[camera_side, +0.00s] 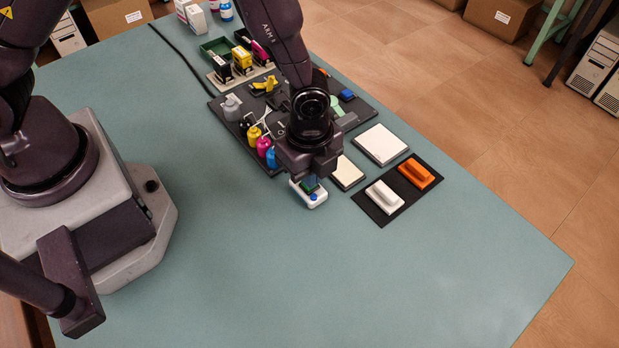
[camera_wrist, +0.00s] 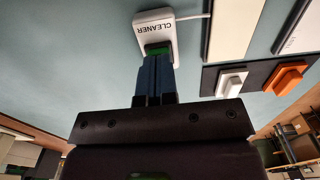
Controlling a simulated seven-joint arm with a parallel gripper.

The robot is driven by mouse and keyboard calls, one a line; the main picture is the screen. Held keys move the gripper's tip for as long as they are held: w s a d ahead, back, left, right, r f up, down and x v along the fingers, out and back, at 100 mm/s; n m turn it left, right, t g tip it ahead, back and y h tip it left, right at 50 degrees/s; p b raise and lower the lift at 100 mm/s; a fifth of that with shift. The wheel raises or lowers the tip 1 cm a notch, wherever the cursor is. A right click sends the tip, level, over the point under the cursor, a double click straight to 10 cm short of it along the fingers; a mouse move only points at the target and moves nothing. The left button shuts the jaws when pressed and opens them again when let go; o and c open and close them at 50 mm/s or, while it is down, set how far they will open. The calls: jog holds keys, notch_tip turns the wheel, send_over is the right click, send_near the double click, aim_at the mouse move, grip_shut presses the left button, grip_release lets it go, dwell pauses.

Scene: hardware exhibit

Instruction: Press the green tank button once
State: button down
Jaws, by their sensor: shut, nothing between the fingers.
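A small white box labelled CLEANER (camera_wrist: 160,25) is just ahead of my gripper (camera_wrist: 157,60) in the wrist view. Its green patch (camera_wrist: 157,47) lies right at my fingertips, which cover part of it; I cannot tell whether they touch. My two fingers are shut together with nothing held. In the side view a white box (camera_side: 296,186) with a dark green patch and a blue spot (camera_side: 312,197) sits below my gripper, partly hidden by it. No label naming a tank button is readable.
A dark tray (camera_side: 363,100) with coloured bottles stands beyond my gripper. A white pad (camera_side: 381,144) and a cream pad (camera_side: 347,173) lie to the right. A black mat (camera_side: 371,207) holds white (camera_side: 384,197) and orange (camera_side: 415,174) blocks. The front table is clear.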

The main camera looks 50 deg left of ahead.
jog(key=shift+f, duration=0.25)
jog(key=shift+r, duration=3.5)
jog(key=a+r+n+t, duration=0.3)
jog(key=a+r, duration=0.2)
jog(key=r, duration=0.6)
jog(key=a+r+n+t, duration=0.25)
jog(key=a+r, duration=0.25)
jog(key=r, duration=0.6)
jog(key=s+a+r+n, duration=0.1)
jog(key=s+a+n, duration=0.1)
jog(key=s+n, duration=0.4)
jog(key=s+a+r+n, duration=0.1)
jog(key=s+a+n, duration=0.2)
jog(key=s+n, duration=0.3)
jog(key=shift+s+a+r, duration=0.2)
jog(key=shift+s+r, duration=0.1)
jog(key=shift+r, duration=0.1)
